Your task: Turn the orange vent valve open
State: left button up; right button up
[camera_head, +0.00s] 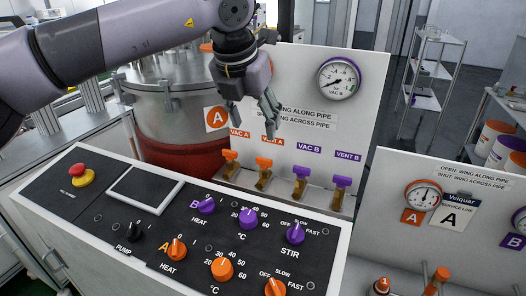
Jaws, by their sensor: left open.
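The orange vent valve (264,163) stands under the VENT A label on the white panel (318,131). Its orange wing sits on a brass body and looks turned across it. A second orange valve, VAC A (230,156), is just to its left. My left gripper (265,112) reaches in from the upper left, fingers pointing down. It is open and empty, above the orange valves and apart from them. It covers part of the panel's lettering. My right gripper is out of view.
The purple VAC B valve (301,171) and VENT B valve (341,182) stand to the right. A black control panel (100,217) with knobs lies in front. A gauge (338,78) is on the white panel. A steel vessel (165,110) stands behind.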

aim_at(264, 159)
pick_arm(q)
jog(key=p+x, duration=0.3)
jog(key=x, duration=0.8)
jog(key=shift+w+f, duration=0.2)
jog(key=shift+w, duration=0.05)
jog(key=shift+w+f, duration=0.2)
jog(key=shift+f, duration=0.3)
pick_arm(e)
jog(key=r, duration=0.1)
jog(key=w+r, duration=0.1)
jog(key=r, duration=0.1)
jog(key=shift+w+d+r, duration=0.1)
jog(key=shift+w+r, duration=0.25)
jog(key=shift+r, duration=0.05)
pick_arm(q)
jog(key=shift+c, duration=0.6)
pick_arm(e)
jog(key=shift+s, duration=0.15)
pick_arm(q)
jog(key=c, duration=1)
jog(key=shift+c, duration=0.2)
